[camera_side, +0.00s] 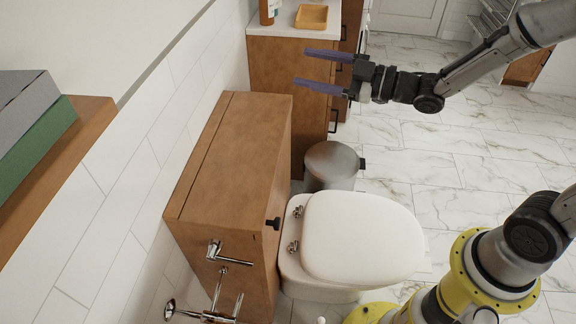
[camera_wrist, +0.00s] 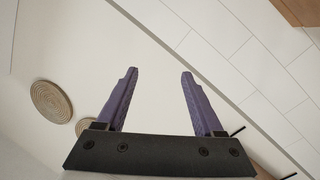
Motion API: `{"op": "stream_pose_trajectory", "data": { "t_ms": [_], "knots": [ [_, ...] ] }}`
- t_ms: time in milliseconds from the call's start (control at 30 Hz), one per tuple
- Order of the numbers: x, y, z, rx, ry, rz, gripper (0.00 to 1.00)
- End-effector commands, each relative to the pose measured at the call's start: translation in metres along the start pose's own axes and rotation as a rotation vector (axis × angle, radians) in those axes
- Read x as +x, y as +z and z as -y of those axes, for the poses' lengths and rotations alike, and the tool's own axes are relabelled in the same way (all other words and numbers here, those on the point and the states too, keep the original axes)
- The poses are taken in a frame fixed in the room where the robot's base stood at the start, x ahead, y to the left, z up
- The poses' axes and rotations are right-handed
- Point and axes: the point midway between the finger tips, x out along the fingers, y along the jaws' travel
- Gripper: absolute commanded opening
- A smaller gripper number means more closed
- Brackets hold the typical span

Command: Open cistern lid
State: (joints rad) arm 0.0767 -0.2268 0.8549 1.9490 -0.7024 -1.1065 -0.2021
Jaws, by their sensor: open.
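The cistern is a tall wooden box (camera_side: 225,265) standing against the tiled wall behind the toilet. Its flat wooden lid (camera_side: 240,150) lies level on top, with a dark seam along the wall side. A small black knob (camera_side: 272,223) sticks out from the box's front near the toilet. My gripper (camera_side: 303,67), with purple fingers, is open and empty. In the side view it appears beyond the far end of the cistern, pointing left towards the wall. The wrist view shows both fingers (camera_wrist: 159,73) apart with nothing between them; the cistern lid is not clearly identifiable there.
The white toilet (camera_side: 360,240) has its lid down, in front of the cistern. A metal bin (camera_side: 332,165) stands beside it. A vanity (camera_side: 270,85) with a wooden tray (camera_side: 311,17) is near my gripper. Chrome fittings (camera_side: 218,252) project at the cistern's near end.

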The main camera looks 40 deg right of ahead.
Motion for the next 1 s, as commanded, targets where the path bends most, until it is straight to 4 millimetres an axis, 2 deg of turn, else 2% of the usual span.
{"op": "stream_pose_trajectory", "data": {
  "t_ms": [33,167,267,333,400,533,600,700,1000],
  "knots": [
    [0.002,0.024,0.024,0.035,-0.048,-0.034,0.69],
    [-0.01,0.069,0.086,0.153,-0.147,-0.149,0.69],
    [-0.037,0.102,0.136,0.295,-0.198,-0.214,0.69],
    [-0.062,0.122,0.17,0.407,-0.22,-0.236,0.69],
    [-0.087,0.139,0.201,0.515,-0.231,-0.226,0.69],
    [-0.126,0.165,0.251,0.664,-0.252,-0.138,0.69],
    [-0.139,0.173,0.267,0.712,-0.252,-0.094,0.69],
    [-0.147,0.178,0.276,0.745,-0.25,-0.063,0.69],
    [-0.133,0.178,0.279,0.743,-0.252,-0.058,0.69]
  ]
}}
